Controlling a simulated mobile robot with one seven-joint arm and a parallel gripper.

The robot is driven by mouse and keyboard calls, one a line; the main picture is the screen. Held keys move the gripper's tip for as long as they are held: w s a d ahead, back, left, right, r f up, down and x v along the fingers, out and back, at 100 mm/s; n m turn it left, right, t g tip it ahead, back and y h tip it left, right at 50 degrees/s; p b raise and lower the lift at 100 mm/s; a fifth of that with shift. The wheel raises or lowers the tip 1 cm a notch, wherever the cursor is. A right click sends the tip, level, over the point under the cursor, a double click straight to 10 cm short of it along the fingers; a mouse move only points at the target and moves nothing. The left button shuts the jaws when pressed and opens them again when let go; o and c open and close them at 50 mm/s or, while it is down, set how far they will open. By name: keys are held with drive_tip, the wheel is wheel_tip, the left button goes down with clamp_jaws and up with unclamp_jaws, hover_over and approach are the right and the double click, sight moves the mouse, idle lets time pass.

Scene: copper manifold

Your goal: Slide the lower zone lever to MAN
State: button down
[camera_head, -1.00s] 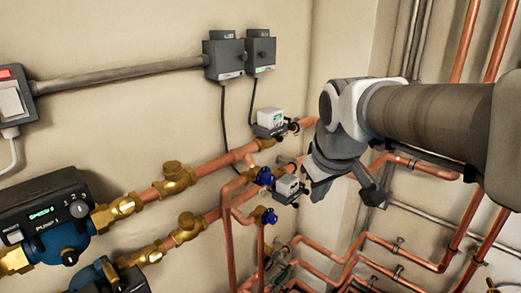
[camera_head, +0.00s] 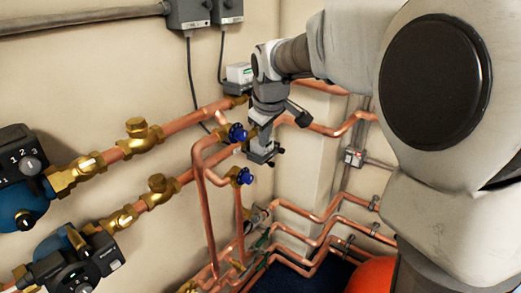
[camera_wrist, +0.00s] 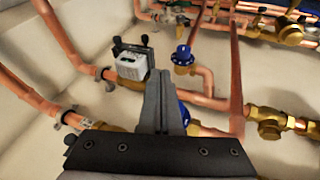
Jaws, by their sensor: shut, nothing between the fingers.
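The lower zone valve's actuator box (camera_wrist: 132,68), grey-white with dark parts at its side and far edge, sits on a copper pipe in the wrist view. In the head view the box (camera_head: 261,156) is small and partly covered by my gripper. My gripper (camera_wrist: 160,76) is shut and empty, its fingertips close beside the box's right edge in the wrist view; contact cannot be told. The gripper also shows in the head view (camera_head: 265,138), pointing down. The lever's exact position and the MAN marking are too small to read.
The upper zone valve's white box (camera_head: 239,72) is just left of my wrist. Blue-capped valves (camera_head: 237,132) and (camera_head: 241,177) stand close by on the copper pipes. More pipes run below and to the right. A small grey box (camera_head: 354,157) is on the right.

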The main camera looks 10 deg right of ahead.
drive_tip(key=b, duration=0.2)
approach(271, 164)
drive_tip(key=a+f, duration=0.3)
drive_tip(key=shift+w+d+f, duration=0.4)
drive_tip(key=shift+w+f, duration=0.15)
drive_tip(key=shift+w, duration=0.05)
drive_tip(key=shift+w+d+f, duration=0.35)
drive_tip(key=shift+w+f, duration=0.2)
drive_tip(key=shift+w+d+f, duration=0.2)
drive_tip(key=shift+w+d, duration=0.1)
